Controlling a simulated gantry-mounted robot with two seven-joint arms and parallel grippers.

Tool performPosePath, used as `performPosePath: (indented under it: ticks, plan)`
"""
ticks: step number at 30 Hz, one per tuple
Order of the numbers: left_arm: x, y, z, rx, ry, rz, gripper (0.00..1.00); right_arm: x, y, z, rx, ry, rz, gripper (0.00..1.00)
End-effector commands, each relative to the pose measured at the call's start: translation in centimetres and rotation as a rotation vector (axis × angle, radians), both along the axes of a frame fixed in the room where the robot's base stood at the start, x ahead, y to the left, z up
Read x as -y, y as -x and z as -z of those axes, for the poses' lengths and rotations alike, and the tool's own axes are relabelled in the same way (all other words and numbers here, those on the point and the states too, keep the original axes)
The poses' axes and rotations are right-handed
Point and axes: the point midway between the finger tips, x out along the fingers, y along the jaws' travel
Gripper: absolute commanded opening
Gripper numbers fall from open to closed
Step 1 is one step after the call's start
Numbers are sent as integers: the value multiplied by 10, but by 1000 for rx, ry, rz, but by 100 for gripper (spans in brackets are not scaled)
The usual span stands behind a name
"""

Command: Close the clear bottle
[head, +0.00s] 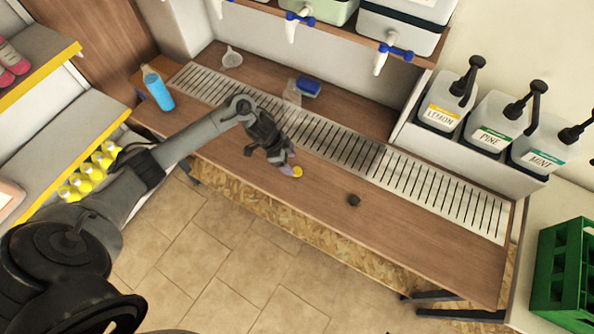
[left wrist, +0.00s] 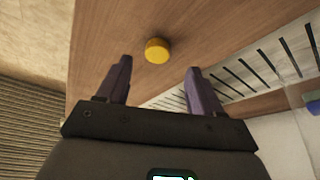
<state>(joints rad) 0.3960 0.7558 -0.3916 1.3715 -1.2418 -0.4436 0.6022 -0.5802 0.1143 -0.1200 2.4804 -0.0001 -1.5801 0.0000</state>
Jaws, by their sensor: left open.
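My left gripper (head: 288,164) is open and empty, right beside the yellow cap. In the left wrist view the yellow cap (left wrist: 157,50) sits just beyond the gap between the two fingers (left wrist: 158,68), apart from both. My right gripper is not in view.
A dark cap (head: 353,200) lies farther right on the counter (head: 420,235). A blue-filled bottle (head: 158,90), a funnel (head: 232,58) and a blue sponge (head: 309,87) are toward the left and back. The counter's right front is clear.

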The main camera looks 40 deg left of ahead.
Motion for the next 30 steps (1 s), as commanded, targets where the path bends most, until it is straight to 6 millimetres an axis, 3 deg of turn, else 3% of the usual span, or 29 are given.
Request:
performPosePath:
  ticks: [12, 25, 30]
  plan:
    - [19, -11, 42, 0, 1, 0, 66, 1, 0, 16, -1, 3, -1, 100]
    - [20, -12, 44, 0, 0, 0, 66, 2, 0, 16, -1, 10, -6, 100]
    - [20, -11, 44, 0, 0, 0, 40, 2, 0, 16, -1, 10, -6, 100]
